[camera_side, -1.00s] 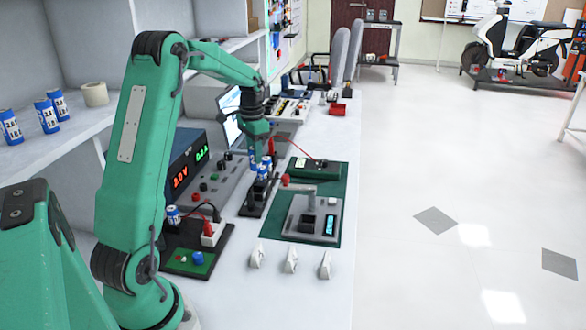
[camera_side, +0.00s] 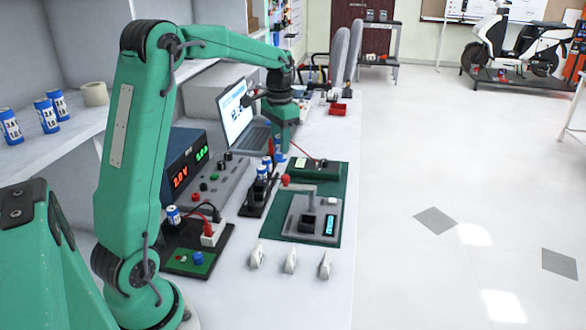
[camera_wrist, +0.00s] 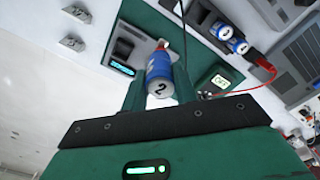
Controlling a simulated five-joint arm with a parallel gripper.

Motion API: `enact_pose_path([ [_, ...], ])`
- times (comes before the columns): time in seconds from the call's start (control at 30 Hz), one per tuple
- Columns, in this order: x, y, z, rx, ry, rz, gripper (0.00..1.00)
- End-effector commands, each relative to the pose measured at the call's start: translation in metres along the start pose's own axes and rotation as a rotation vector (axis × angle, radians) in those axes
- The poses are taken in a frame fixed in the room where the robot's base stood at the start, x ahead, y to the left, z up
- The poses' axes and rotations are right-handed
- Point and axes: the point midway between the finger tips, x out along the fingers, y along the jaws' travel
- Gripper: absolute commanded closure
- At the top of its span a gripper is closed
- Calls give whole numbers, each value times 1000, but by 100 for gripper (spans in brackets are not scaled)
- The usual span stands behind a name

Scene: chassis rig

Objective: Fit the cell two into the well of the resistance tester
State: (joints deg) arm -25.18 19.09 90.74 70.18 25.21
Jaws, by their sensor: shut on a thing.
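Cell two (camera_wrist: 159,82), a blue cylinder with a white end marked 2, is in my gripper (camera_wrist: 160,78) in the wrist view. The green fingers are shut on its sides. In the side view my gripper (camera_side: 279,150) is above the bench, behind the tester and just right of the cell rack. The cell is mostly hidden there by the fingers. The resistance tester (camera_side: 328,208) is a grey box with a dark square well (camera_side: 307,224) and a lit display. It also shows in the wrist view (camera_wrist: 113,55), beyond the cell. The well looks empty.
The dark rack (camera_side: 253,198) holds blue cells (camera_side: 263,171) left of the tester. A green meter (camera_side: 305,168) stands behind. White clips (camera_side: 291,259) lie in front.

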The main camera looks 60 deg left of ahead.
Motion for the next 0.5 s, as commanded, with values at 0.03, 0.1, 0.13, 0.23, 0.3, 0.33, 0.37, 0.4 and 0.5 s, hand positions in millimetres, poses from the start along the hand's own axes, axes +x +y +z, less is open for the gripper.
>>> enact_pose_path([
  [0.03, -1, 18, -3, 8, 2, -1, 97],
  [0.1, -1, 40, -5, 8, 1, 0, 97],
  [0.13, -1, 49, -5, 8, 1, 0, 97],
  [0.23, -1, 79, -6, 8, 1, 0, 97],
  [0.3, -1, 100, -4, 7, 1, 0, 97],
  [0.33, -1, 109, -4, 7, 2, 0, 97],
  [0.37, -1, 118, -3, 7, 2, 0, 97],
  [0.4, -1, 129, -1, 7, 2, 0, 97],
  [0.5, 0, 156, 4, 7, 1, 0, 97],
])
